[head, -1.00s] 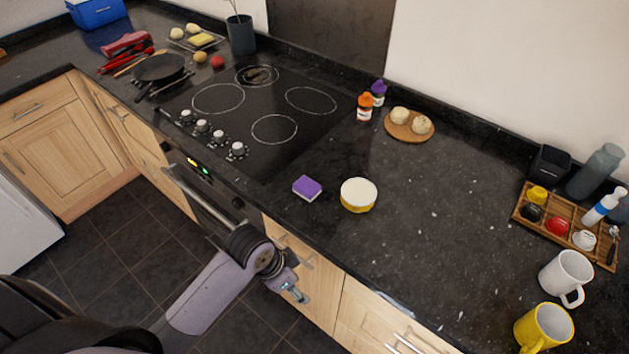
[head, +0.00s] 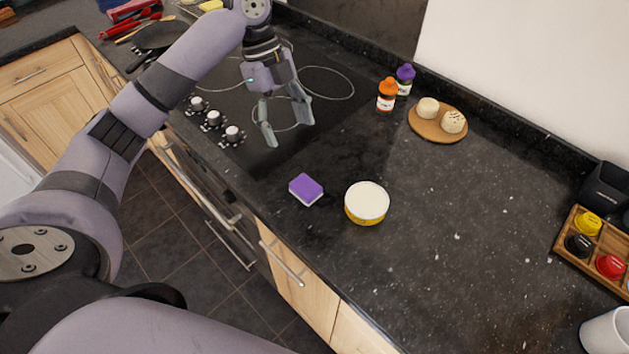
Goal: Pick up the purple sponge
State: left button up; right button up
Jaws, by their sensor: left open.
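The purple sponge (head: 306,189) lies on the dark granite counter, near its front edge, with its purple side up and a pale layer below. My left gripper (head: 288,131) is open and empty above the cooktop. It points down and is behind and a little left of the sponge in the picture, apart from it. My right gripper is not in view.
A round tub with a white lid (head: 367,202) stands close to the right of the sponge. Orange-capped (head: 387,95) and purple-capped (head: 404,80) bottles and a wooden board with two round pieces (head: 437,123) stand farther back. The counter's middle right is clear.

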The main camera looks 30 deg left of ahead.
pick_arm(q)
jog(key=a+r, duration=0.1)
jog(key=r, duration=0.1)
jog(key=p, duration=0.2)
send_near(305, 185)
jog(key=f, duration=0.1)
jog(key=d+f, duration=0.1)
jog(key=shift+d+f+m+p, duration=0.25)
jog(key=shift+f+m+p, duration=0.05)
jog(key=shift+f+p, duration=0.1)
jog(key=shift+d+f, duration=0.1)
jog(key=shift+f, duration=0.1)
jog(key=x, duration=0.1)
jog(key=p+x, duration=0.1)
jog(key=x, duration=0.1)
jog(key=p+x, duration=0.1)
jog(key=x, duration=0.1)
jog(key=shift+s+a, duration=0.25)
jog(key=shift+s, duration=0.05)
jog(key=shift+f, duration=0.25)
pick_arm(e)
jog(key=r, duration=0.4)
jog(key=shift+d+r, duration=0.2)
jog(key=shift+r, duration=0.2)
pick_arm(q)
jog(key=shift+c, duration=0.4)
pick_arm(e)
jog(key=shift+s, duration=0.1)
